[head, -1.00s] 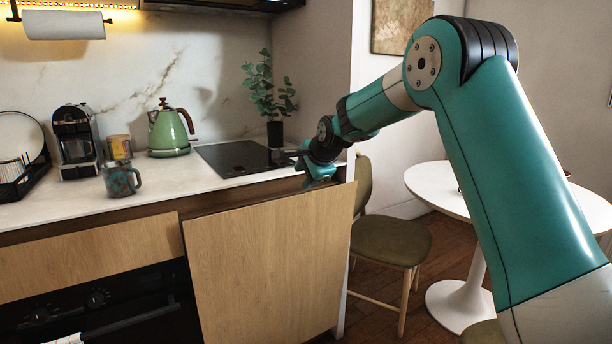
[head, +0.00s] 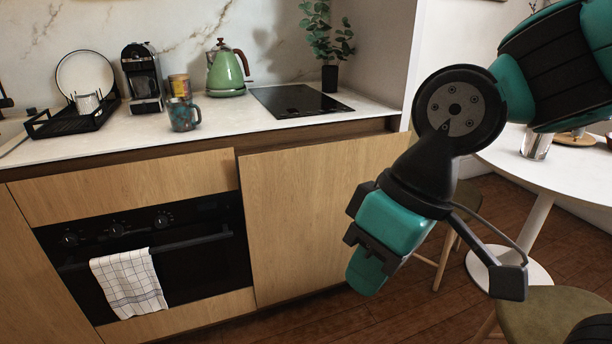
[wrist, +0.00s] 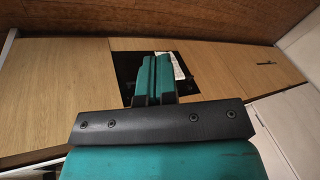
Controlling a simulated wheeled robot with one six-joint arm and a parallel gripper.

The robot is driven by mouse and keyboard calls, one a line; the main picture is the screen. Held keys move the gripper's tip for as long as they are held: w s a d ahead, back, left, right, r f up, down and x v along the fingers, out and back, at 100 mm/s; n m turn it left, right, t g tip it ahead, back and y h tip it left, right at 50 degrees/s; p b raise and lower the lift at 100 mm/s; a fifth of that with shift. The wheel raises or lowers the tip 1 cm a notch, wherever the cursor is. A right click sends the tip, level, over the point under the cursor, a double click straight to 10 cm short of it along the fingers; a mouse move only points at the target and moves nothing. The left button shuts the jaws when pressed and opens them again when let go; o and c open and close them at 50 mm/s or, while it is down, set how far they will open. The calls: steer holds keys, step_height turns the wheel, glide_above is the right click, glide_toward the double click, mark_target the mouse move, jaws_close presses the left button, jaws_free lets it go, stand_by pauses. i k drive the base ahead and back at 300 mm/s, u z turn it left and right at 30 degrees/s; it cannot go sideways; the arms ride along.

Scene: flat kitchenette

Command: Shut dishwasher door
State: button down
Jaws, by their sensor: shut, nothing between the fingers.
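The dishwasher door is the plain wooden front panel (head: 300,215) under the cooktop, right of the oven in the head view. It stands upright and looks about level with the neighbouring fronts; a dark strip shows above its top edge. I cannot tell whether it is latched. It also appears as the wooden panel (wrist: 60,85) at the left of the wrist view. My gripper (head: 366,272) is in front of the door's right part in the head view, pointing down, apparently apart from it. Its fingers (wrist: 153,76) are together and empty in the wrist view.
The oven (head: 150,250) with a checked towel (head: 130,283) is left of the door. The counter (head: 110,143) holds a green kettle (head: 226,70), a mug (head: 183,115) and a cooktop (head: 297,101). A white table (head: 555,175) and a chair (head: 560,310) stand at right.

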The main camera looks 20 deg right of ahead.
mark_target(296, 201)
steer(key=z, duration=0.05)
steer(key=k, duration=0.5)
steer(key=u, duration=0.6)
steer(key=i, duration=1.2)
steer(key=z, duration=0.5)
